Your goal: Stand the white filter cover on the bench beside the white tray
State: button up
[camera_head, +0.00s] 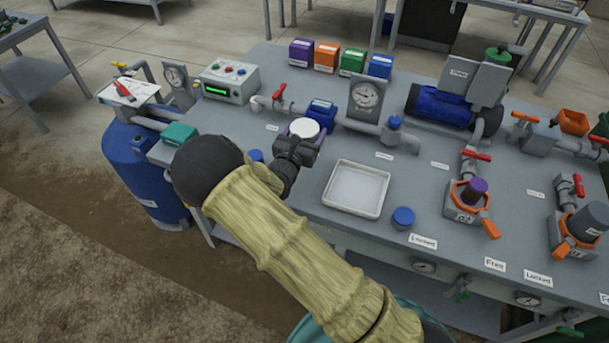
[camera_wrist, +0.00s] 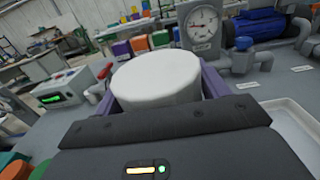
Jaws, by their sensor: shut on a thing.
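The white filter cover (camera_head: 303,127) is a short round white cap. My gripper (camera_head: 300,141) is shut on it, and the cover shows large between the purple fingers in the wrist view (camera_wrist: 157,78). The white tray (camera_head: 356,189) lies on the grey bench (camera_head: 434,190), to the right of and nearer than my gripper in the head view. The tray looks empty, and its edge shows at the right of the wrist view (camera_wrist: 290,125). I cannot tell from these frames whether the cover's underside touches the bench.
A blue cap (camera_head: 403,218) lies right of the tray. A dial gauge (camera_head: 366,97), a blue-topped fitting (camera_head: 320,112) and a control box (camera_head: 229,80) stand behind my gripper. Coloured boxes (camera_head: 326,57) line the back. Bare bench lies between my gripper and the tray.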

notch_tip(320, 180, down, 6)
jog(key=shift+f, duration=0.15)
dwell(0.3)
jog(key=shift+f+p, duration=0.3)
jog(key=shift+f, duration=1.55)
jog(key=shift+f, duration=0.2)
jog(key=o, duration=1)
jog(key=shift+o, duration=0.2)
jog(key=shift+r, duration=0.1)
